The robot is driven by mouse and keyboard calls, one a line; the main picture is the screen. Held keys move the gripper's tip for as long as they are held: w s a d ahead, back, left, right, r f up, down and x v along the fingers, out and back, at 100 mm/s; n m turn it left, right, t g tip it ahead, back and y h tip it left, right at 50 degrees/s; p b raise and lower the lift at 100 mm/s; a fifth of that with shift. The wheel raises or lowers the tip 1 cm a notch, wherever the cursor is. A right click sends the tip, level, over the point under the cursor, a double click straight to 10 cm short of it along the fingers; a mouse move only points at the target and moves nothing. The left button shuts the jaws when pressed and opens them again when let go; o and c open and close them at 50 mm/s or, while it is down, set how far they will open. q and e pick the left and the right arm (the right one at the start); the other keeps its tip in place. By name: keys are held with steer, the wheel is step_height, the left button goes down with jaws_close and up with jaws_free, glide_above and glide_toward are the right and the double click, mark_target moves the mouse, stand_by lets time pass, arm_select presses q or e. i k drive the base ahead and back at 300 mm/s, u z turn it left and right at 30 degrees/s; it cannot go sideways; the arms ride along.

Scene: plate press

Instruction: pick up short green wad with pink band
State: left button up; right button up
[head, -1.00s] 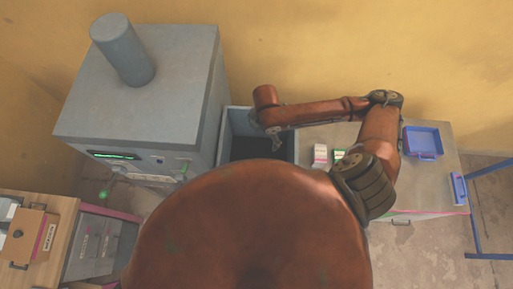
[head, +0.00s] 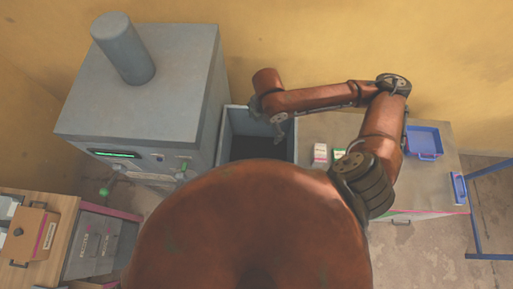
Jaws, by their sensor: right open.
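A small green wad with a pale top (head: 339,153) lies on the grey worktop, partly hidden behind my right arm; I cannot make out a pink band on it. A pale wad with a pink band (head: 320,153) lies just left of it, apart from it. My right gripper (head: 279,127) is open and empty, over the open grey bin, left of and a little behind both wads. My left gripper is not in view.
The grey bin (head: 228,140) stands between the big grey press (head: 145,100) and the worktop (head: 430,190). A blue tray (head: 424,141) and a small blue item (head: 458,188) are at the worktop's right. A wooden cabinet with a box (head: 30,236) stands at lower left.

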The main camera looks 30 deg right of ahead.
mark_target(337, 153)
steer(key=k, duration=2)
